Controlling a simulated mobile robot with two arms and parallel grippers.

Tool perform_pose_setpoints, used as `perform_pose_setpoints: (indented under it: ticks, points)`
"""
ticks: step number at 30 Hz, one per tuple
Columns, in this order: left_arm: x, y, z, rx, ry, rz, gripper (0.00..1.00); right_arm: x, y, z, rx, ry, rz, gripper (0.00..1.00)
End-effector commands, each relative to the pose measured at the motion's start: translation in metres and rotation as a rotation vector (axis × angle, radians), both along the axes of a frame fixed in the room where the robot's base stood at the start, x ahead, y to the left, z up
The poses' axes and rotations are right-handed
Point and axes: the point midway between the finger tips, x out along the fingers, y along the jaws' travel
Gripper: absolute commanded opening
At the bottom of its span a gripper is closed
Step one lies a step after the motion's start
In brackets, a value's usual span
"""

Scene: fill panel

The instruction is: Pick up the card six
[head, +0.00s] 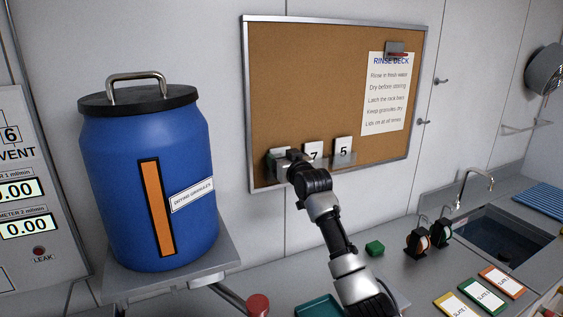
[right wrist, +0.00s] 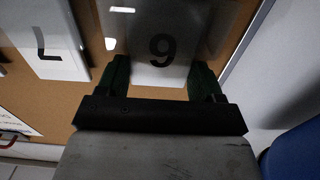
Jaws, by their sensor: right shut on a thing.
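The card six (right wrist: 179,66) is a pale card whose digit appears upside down in the right wrist view, so it looks like a 9. My right gripper (head: 291,157) is shut on it, with one dark finger at each side edge. In the head view the card (head: 274,155) is at the lower left of the corkboard and mostly hidden by the gripper. I cannot tell whether it still touches the ledge. My left gripper is not in view.
A blue drum (head: 190,145) stands left.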

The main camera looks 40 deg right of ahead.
Motion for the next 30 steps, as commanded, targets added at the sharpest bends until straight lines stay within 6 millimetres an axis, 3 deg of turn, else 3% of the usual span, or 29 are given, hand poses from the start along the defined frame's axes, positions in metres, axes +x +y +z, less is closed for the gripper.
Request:
perform_pose_setpoints:
  ticks: [7, 19, 26, 30]
  points:
    - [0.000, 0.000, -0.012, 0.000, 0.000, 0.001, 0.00, -0.004, 0.001, 0.006, -0.002, -0.004, -0.001, 0.44]
    - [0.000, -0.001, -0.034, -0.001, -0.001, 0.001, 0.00, -0.004, 0.001, 0.073, -0.003, -0.005, -0.002, 0.44]
    - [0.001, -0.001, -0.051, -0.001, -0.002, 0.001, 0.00, -0.047, 0.014, 0.066, -0.005, -0.002, -0.001, 0.44]
    - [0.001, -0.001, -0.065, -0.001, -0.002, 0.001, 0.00, -0.081, 0.025, 0.065, -0.006, -0.002, -0.002, 0.44]
